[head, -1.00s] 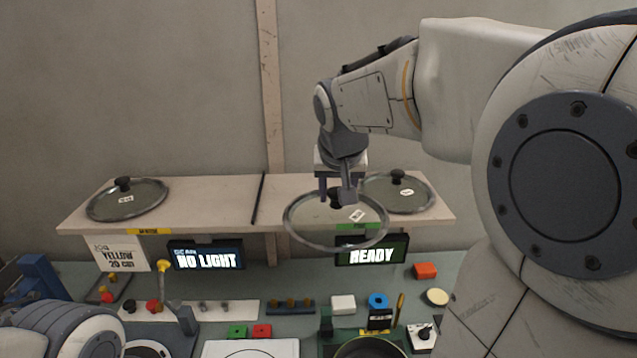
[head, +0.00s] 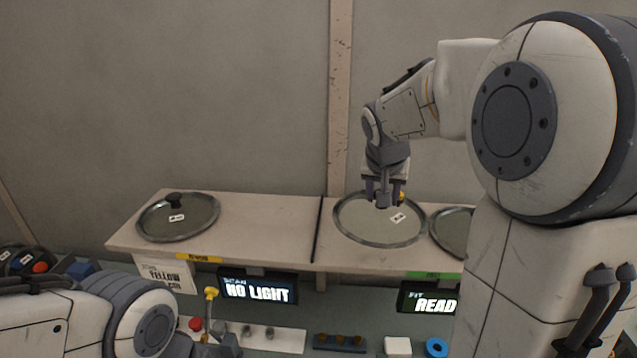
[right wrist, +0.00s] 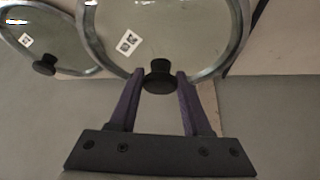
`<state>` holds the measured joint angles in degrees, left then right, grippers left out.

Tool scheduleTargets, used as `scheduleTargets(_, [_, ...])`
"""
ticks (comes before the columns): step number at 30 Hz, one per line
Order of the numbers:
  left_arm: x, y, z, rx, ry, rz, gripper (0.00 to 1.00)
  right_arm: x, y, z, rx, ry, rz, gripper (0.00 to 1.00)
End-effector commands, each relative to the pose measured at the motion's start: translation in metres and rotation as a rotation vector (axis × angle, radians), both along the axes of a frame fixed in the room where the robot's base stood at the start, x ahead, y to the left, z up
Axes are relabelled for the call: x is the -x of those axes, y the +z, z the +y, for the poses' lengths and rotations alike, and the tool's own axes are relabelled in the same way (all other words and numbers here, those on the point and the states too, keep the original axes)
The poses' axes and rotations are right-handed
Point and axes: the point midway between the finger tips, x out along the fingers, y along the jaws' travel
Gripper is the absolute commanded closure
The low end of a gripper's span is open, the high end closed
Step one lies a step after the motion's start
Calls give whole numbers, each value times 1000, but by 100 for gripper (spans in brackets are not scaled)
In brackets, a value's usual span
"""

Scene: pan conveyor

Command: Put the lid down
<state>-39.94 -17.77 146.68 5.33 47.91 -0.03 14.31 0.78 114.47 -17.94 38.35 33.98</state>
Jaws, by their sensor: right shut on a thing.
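A glass lid (head: 352,234) with a steel rim and a white label is in my right gripper (head: 384,200). In the right wrist view the fingers (right wrist: 160,82) are shut on its black knob (right wrist: 158,75). The lid is level over the right part of the shelf (head: 275,235), right of the dark divider. I cannot tell whether it touches the shelf. A second lid (head: 452,240) lies to its right, partly hidden by my arm; it also shows in the right wrist view (right wrist: 30,42). My left gripper is out of view.
Another lid (head: 177,222) lies on the shelf's left part. The shelf is bare between that lid and the divider (head: 317,228). Below hang displays reading NO LIGHT (head: 257,288) and READ (head: 430,298), the latter partly covered by my arm.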

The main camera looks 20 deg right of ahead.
Motion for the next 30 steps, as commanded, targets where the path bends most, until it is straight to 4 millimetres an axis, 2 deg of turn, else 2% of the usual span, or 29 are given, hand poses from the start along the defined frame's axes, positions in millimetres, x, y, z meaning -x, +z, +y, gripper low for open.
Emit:
scheduleTargets(3, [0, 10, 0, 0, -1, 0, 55, -17, -7, -5, 0, -1, -1, 100])
scheduleTargets(7, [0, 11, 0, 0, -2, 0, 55, -25, -14, -8, 1, -3, -3, 100])
scheduleTargets(17, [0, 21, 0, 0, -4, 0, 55, -24, -52, -9, 1, -4, -1, 100])
scheduleTargets(29, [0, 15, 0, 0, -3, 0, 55, -25, -59, -8, 0, -4, -5, 100])
scheduleTargets(30, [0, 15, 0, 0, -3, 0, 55, -24, -59, -8, 0, -4, -1, 48])
